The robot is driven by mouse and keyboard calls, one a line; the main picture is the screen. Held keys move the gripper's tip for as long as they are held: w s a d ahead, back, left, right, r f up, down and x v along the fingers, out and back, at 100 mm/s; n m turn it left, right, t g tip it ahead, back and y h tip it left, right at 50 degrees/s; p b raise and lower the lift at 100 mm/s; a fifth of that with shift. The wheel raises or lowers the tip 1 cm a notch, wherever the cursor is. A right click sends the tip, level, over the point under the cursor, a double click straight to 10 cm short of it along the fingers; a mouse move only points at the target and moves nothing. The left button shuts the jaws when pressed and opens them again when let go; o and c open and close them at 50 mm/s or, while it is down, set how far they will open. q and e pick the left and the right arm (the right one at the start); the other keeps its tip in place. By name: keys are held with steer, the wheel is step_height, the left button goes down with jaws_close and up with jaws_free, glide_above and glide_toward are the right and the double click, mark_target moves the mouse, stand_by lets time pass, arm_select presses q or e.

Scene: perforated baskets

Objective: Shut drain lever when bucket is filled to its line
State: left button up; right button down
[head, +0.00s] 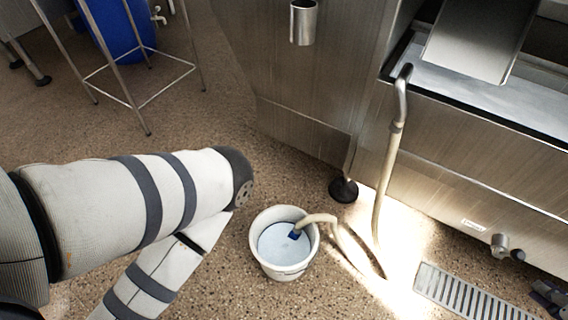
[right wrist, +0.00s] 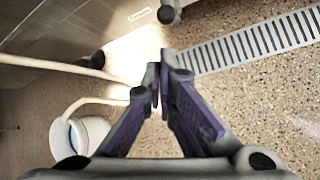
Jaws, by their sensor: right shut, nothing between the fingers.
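A white bucket (head: 287,271) stands on the floor, holding pale liquid (head: 280,243). It also shows in the right wrist view (right wrist: 97,128). A fill line cannot be made out. A metal valve fitting (head: 500,243), perhaps the drain lever, sticks out low on the tank front. My right gripper (head: 546,293) is at the lower right edge; in the right wrist view its purple-padded fingers (right wrist: 153,88) are shut and empty, apart from the fitting. My left gripper is hidden.
A steel floor grate (head: 465,292) lies below the fitting. The steel tank (head: 465,170) fills the right side, with a black foot (head: 343,190). A metal stand (head: 140,98) and blue barrel (head: 115,28) are at the back left. My left arm crosses the left side.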

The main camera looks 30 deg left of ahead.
stand_by(0.3)
steer(key=d+f+n+t+y+b, duration=0.25)
steer(key=f+n, duration=0.25)
steer(key=f, duration=0.3)
steer(key=n+t+b, duration=0.2)
steer(key=n+b, duration=0.4)
glide_toward(503, 254)
steer(key=x, duration=0.4)
arm_select(q)
step_height(503, 254, down, 6)
steer(key=s+g, duration=0.1)
steer(key=s, duration=0.2)
steer(key=shift+r+g, duration=0.15)
steer(key=shift+g, duration=0.25)
arm_select(e)
steer(key=shift+d+f+y, duration=0.1)
steer(key=shift+f+y, duration=0.05)
steer(key=shift+y, duration=0.1)
arm_select(q)
steer(key=shift+a, duration=0.1)
